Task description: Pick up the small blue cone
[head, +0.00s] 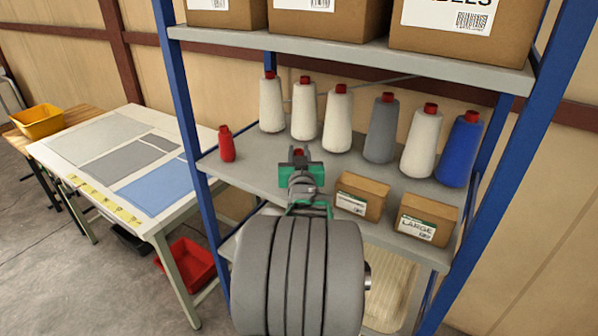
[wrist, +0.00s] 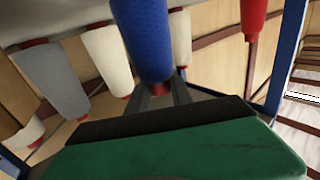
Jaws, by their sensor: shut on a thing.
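The small blue cone (wrist: 150,40) shows large in the wrist view, with its narrow red-tipped end near my gripper's dark pad. The wrist picture is upside down. My gripper (head: 300,174) is over the middle shelf in the head view, shut on this cone. In that view the cone's blue body is hidden behind my gripper, and a red tip shows just above the jaws. I cannot tell whether the cone touches the shelf. A large blue cone (head: 460,150) stands at the right end of the back row.
White and grey cones (head: 381,130) stand behind my gripper. A small red cone (head: 227,144) stands at the shelf's left edge. Two cardboard boxes (head: 428,218) sit at the right front. Blue posts (head: 180,90) and the upper shelf (head: 350,52) bound the space. A work table (head: 55,157) is left.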

